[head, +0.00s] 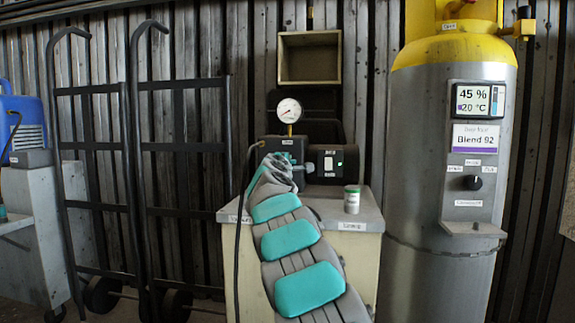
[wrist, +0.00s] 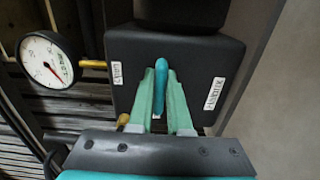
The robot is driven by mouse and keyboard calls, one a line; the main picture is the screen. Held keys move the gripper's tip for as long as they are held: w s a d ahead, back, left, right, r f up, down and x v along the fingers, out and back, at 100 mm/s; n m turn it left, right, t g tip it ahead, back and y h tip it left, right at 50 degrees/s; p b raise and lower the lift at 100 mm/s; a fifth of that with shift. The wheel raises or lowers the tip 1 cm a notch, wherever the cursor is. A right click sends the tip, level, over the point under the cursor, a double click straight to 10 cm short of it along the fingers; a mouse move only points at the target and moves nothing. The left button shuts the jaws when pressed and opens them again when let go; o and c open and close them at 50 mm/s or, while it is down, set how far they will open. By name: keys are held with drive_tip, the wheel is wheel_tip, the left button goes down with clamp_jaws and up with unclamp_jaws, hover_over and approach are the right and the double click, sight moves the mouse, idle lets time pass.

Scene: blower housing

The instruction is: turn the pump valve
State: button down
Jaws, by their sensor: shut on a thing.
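The pump (head: 325,158) is a dark block and motor on a cabinet, with a round white gauge (head: 289,110) on top. In the wrist view the dark pump block (wrist: 205,65) fills the middle, with a small label on each side, and the gauge (wrist: 46,60) is at the left. The valve handle (wrist: 161,80) is a narrow blue lever on the block's face. My gripper (wrist: 161,92) has its green fingers on either side of the lever, shut on it. In the head view my arm hides the valve and the gripper.
A small green-lidded can (head: 352,199) stands on the cabinet top (head: 368,218) right of my arm. A large grey and yellow tank (head: 425,170) stands at the right. Hand trucks (head: 130,190) lean at the left. A black hose (head: 238,230) hangs beside my arm.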

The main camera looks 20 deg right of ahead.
drive_tip(key=shift+f, duration=0.1)
drive_tip(key=c, duration=0.9)
unclamp_jaws()
drive_tip(key=shift+o, duration=0.2)
drive_tip(key=shift+s+a, duration=0.25)
drive_tip(key=shift+s, duration=0.15)
drive_tip(key=b+v, duration=0.1)
drive_tip(key=v, duration=0.6)
